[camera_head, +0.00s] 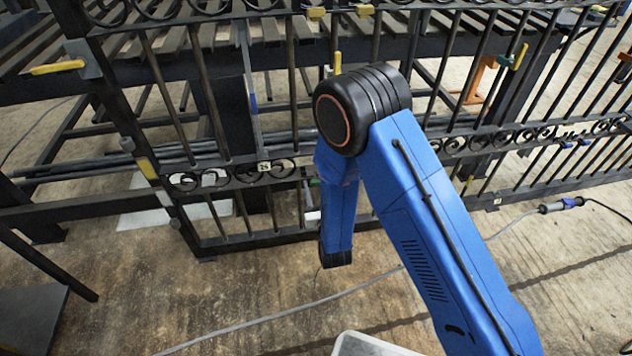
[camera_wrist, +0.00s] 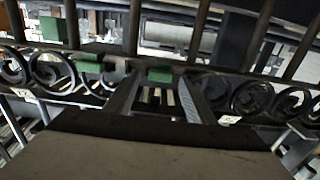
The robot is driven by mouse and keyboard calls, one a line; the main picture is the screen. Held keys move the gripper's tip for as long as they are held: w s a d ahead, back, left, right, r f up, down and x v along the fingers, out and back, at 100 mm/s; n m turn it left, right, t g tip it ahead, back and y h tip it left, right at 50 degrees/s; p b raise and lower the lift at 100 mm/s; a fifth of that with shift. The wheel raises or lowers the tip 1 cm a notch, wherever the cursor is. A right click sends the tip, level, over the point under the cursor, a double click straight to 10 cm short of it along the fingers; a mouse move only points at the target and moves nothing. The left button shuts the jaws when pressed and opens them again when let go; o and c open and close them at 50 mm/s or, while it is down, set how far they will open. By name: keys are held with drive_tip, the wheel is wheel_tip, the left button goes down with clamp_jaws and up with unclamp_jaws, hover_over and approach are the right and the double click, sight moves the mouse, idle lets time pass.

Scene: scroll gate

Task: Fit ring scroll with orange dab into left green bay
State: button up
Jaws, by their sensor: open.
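The dark iron gate (camera_head: 205,100) fills the head view, with a lower band of scrolls (camera_head: 185,181). In the wrist view, scrolls (camera_wrist: 50,72) curl left of my gripper (camera_wrist: 158,88) and more scrolls (camera_wrist: 252,98) curl right of it. I cannot make out a ring scroll with an orange dab. In the head view my blue arm hides the gripper and part of the band.
Yellow clamps (camera_head: 58,67) sit on the gate's frame. A grey cable (camera_head: 290,310) crosses the floor, with a connector (camera_head: 562,205) at right. A pale container rim (camera_head: 368,344) shows at the bottom. Bare floor (camera_head: 150,290) lies before the gate.

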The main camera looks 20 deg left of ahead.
drive_tip(key=shift+x, duration=1.4)
